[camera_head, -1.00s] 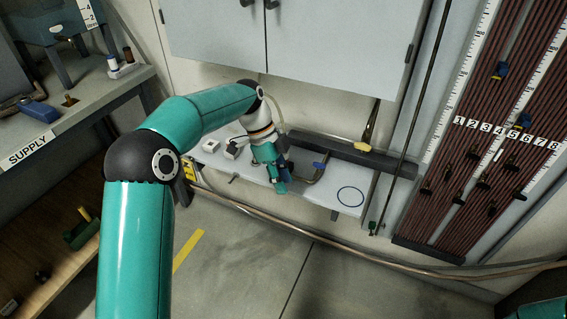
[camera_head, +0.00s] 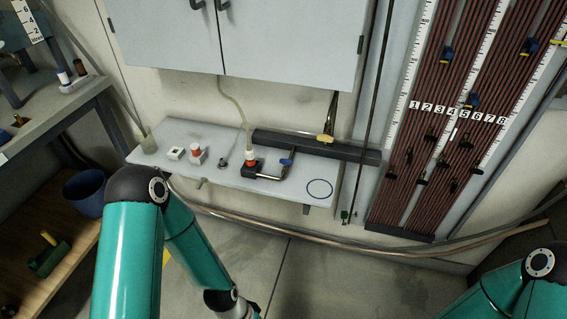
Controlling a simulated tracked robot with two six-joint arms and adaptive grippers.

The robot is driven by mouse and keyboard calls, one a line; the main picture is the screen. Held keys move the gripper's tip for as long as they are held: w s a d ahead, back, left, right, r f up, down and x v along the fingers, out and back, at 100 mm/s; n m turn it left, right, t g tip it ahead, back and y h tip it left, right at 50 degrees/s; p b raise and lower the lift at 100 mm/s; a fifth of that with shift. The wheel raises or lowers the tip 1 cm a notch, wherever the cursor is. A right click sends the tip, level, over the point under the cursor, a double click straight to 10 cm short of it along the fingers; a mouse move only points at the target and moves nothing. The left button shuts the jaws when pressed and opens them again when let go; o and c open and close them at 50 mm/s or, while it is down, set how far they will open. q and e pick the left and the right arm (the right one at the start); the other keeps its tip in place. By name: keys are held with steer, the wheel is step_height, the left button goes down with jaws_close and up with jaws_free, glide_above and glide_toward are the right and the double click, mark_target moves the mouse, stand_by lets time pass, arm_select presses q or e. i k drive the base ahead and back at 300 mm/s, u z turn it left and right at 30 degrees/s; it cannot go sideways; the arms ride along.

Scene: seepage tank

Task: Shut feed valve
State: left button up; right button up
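A valve with a blue handle (camera_head: 286,162) sits on a bent metal pipe (camera_head: 272,174) on the pale wall shelf (camera_head: 228,182). A yellow handle (camera_head: 325,138) sits on the dark bar (camera_head: 300,144) along the back of the shelf. I cannot tell by label which of these is the feed valve. A dark block with a red-and-white fitting (camera_head: 250,160) joins the pipe's left end, with a pale hose above it. My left arm bends down to the bottom edge, away from the shelf; its gripper is out of frame. My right arm shows at lower right, its gripper out of frame.
A blue ring mark (camera_head: 319,189) lies at the shelf's right end. A white box (camera_head: 175,153) and a red-topped fitting (camera_head: 197,155) stand at left. A grey cabinet (camera_head: 240,40) hangs above. A tube board (camera_head: 440,120) stands right; a blue bucket (camera_head: 86,190) is left.

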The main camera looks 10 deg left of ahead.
mark_target(286, 162)
steer(key=u, duration=0.4)
steer(key=k, duration=1)
steer(key=z, duration=0.25)
steer(key=i, duration=1.45)
steer(key=u, duration=0.55)
